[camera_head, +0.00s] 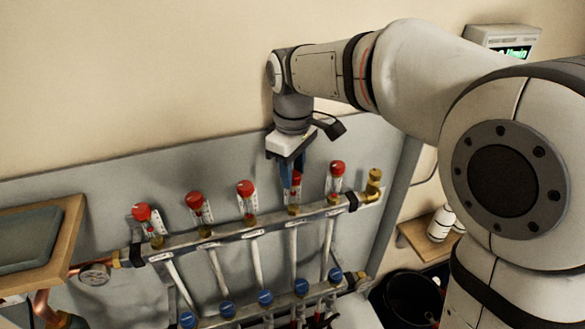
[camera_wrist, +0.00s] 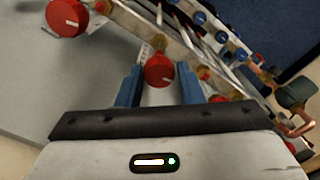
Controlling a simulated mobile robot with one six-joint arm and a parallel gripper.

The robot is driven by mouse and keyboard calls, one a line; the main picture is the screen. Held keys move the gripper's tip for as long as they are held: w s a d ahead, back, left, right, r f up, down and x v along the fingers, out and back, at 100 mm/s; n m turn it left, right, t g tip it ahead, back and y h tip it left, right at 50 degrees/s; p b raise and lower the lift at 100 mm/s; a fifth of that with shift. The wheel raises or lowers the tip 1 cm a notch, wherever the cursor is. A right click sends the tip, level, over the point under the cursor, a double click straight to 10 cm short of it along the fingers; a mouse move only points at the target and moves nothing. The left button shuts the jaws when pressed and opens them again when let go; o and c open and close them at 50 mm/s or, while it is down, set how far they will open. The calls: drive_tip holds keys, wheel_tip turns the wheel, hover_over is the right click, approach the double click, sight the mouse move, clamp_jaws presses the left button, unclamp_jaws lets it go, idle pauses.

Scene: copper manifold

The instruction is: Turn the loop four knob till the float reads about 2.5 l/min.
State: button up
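The manifold bar (camera_head: 222,236) carries a row of red knobs, each on a clear float tube. The fourth knob from the left (camera_head: 296,176) sits under my gripper (camera_head: 291,183), partly hidden by its blue fingers. A slight gap shows on the right; contact on the left cannot be told. The float reading is too small to read.
Neighbouring red knobs stand close on both sides, the third (camera_head: 245,187) and the fifth (camera_head: 337,167). Blue caps (camera_head: 265,297) line the lower bar. A display with green digits (camera_head: 515,52) is partly hidden by my arm.

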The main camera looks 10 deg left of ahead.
drive_tip(key=c, duration=0.5)
drive_tip(key=shift+r+m+p, duration=0.1)
drive_tip(key=shift+m+p, duration=0.35)
drive_tip(key=shift+m, duration=0.25)
drive_tip(key=shift+c, duration=0.2)
drive_tip(key=shift+m, duration=0.5)
drive_tip(key=o, duration=1)
drive_tip(key=shift+c, duration=0.2)
wheel_tip(320, 180, up, 8)
drive_tip(key=shift+f+p, duration=0.2)
drive_tip(key=shift+p, duration=0.15)
